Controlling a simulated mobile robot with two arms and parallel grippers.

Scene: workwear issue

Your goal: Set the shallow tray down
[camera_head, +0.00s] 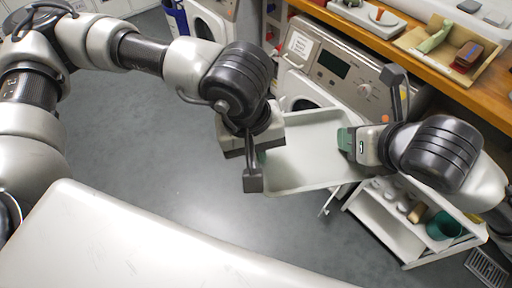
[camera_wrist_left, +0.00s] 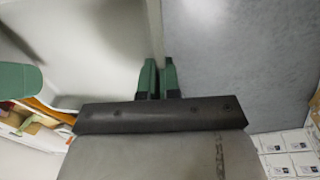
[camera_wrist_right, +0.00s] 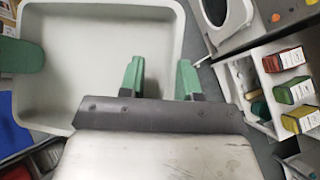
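The shallow tray (camera_head: 305,158) is pale, rectangular and empty. It hangs above the floor between my two grippers, its inside facing up. My left gripper (camera_head: 258,156) is at its left side. In the left wrist view its green fingers (camera_wrist_left: 158,80) are close together on the tray's thin wall (camera_wrist_left: 154,30). My right gripper (camera_head: 347,142) is at the tray's right side. In the right wrist view its fingers (camera_wrist_right: 160,80) stand apart, one on each side of the tray's rim (camera_wrist_right: 177,30), with a gap showing between them.
A grey washing machine (camera_head: 335,75) stands behind the tray under a wooden counter (camera_head: 425,55). A white shelf unit (camera_head: 388,235) with several small items and a green cup (camera_head: 443,226) is at the lower right. Open grey floor (camera_head: 150,150) lies to the left.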

